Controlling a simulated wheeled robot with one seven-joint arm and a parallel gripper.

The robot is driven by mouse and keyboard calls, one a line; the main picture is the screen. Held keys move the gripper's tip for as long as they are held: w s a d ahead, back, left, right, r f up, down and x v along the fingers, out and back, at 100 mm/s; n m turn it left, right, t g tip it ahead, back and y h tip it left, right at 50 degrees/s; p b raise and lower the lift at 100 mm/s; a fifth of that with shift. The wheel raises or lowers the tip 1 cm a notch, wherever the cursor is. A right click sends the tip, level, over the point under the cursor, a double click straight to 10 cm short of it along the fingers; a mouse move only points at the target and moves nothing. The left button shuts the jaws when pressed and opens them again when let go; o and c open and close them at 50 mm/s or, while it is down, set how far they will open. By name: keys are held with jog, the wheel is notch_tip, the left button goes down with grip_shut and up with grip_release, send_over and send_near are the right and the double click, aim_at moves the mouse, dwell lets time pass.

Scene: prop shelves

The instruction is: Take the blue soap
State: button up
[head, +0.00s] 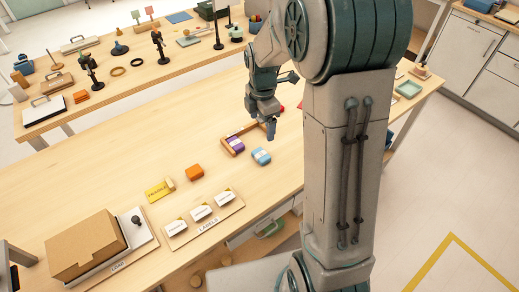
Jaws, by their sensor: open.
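The blue soap (261,156) is a small light-blue block with a pale band, lying flat on the near wooden table in the head view. A purple block (235,145) with a similar pale band is just to its left, at a wooden tray or frame (258,125). My gripper (270,128) is open, above the table and a little beyond the blue soap in the picture. It appears apart from the soap, with nothing visible in it. Its fingers are small here and partly hide the frame.
An orange block (194,173), a yellow sign (159,189) and a label board (205,220) lie left of the soap. A cardboard box (88,245) stands at lower left. The table's left middle is clear. A table behind (120,105) holds many props. A green tray (408,89) is at right.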

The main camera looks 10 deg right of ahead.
jog(key=w+f+n, duration=0.1)
jog(key=n, duration=0.1)
jog(key=p, duration=0.1)
send_over(261, 154)
notch_tip(261, 154, down, 9)
jog(key=shift+w+r, duration=0.1)
jog(key=shift+f+p, duration=0.85)
jog(key=shift+f, duration=1.8)
jog(key=c, duration=1.1)
